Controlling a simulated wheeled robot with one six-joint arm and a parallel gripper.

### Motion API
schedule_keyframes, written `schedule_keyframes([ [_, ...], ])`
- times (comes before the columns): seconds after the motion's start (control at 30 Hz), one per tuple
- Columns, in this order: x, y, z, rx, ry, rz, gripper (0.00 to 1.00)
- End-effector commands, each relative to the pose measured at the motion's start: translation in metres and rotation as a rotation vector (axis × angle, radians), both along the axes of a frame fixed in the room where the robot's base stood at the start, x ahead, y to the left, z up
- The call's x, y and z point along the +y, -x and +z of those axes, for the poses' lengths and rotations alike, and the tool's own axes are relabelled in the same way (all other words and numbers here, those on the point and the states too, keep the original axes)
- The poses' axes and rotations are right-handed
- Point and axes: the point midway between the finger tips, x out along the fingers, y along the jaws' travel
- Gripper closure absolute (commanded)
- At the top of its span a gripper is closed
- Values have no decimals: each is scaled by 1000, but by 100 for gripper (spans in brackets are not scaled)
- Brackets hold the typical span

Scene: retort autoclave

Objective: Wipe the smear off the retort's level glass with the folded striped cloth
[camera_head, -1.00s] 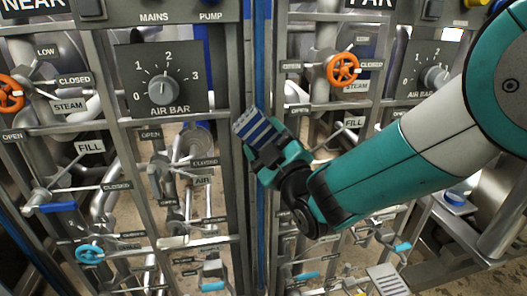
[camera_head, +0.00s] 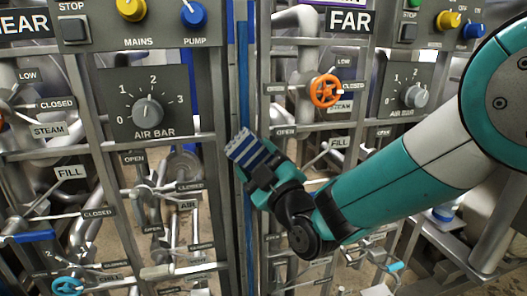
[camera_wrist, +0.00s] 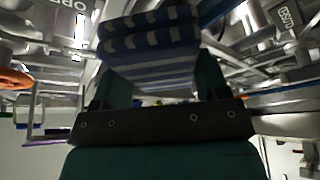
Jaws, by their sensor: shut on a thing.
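The folded striped cloth (camera_head: 246,150), blue and pale grey, is in my gripper (camera_head: 258,166), which is shut on it. The cloth fills the upper middle of the wrist view (camera_wrist: 155,58), its folded edge outermost. A tall, narrow blue upright tube (camera_head: 243,75) between the two panels looks like the level glass. In the head view the cloth overlaps this tube; I cannot tell whether they touch. I cannot make out a smear; the cloth and gripper hide part of the tube.
Left of the tube is an air bar dial (camera_head: 147,112) with yellow and blue knobs above. To the right are an orange valve wheel (camera_head: 325,91) and the FAR sign (camera_head: 349,21). Pipes, levers and metal frame bars crowd both sides.

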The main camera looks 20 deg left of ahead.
Motion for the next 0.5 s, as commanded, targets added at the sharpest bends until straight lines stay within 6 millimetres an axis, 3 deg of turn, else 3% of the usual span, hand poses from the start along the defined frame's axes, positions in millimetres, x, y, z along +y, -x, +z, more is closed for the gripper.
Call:
schedule_keyframes([
  [0.5, 11, 6, 4, 0, 1, -2, 66],
])
